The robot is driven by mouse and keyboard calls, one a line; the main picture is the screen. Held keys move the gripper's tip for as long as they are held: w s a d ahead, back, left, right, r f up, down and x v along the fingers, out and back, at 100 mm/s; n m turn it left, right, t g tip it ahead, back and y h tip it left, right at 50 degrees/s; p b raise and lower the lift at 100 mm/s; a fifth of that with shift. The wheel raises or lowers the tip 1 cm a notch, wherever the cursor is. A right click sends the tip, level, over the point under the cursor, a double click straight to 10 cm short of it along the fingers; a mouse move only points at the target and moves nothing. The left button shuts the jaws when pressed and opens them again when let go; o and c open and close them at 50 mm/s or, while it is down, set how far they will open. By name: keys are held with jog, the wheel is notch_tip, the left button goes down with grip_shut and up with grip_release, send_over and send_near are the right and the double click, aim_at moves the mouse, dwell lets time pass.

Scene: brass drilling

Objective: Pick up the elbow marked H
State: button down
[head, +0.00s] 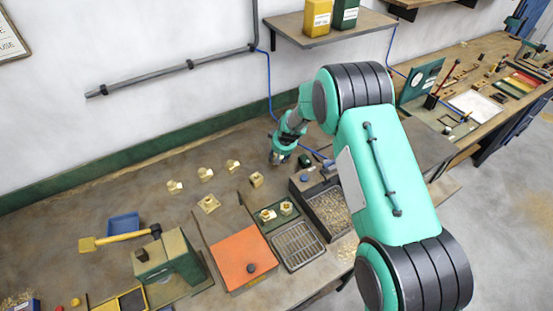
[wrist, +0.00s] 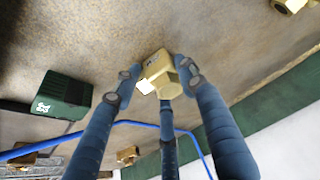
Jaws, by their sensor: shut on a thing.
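A brass elbow (wrist: 158,80) sits between the blue fingers of my gripper (wrist: 157,72) in the wrist view, which are closed on it. A small mark shows on its face, but I cannot read the letter. In the head view my gripper (head: 277,157) is low over the back of the bench, and the held elbow is not clearly visible there. Other brass fittings stand apart on the bench to the left, among them one (head: 232,166) near the gripper and one (head: 174,187) farther left. Their letters are too small to read.
A green tray (head: 281,223) holds two fittings. An orange-lidded box (head: 243,257), a wire-grid tray (head: 298,246) and a bin of chips (head: 330,210) stand in front. A dark green block (wrist: 66,95) and a blue cable (wrist: 110,124) lie near my gripper.

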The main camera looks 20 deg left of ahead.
jog(key=shift+r, duration=0.1)
jog(key=shift+r, duration=4.95)
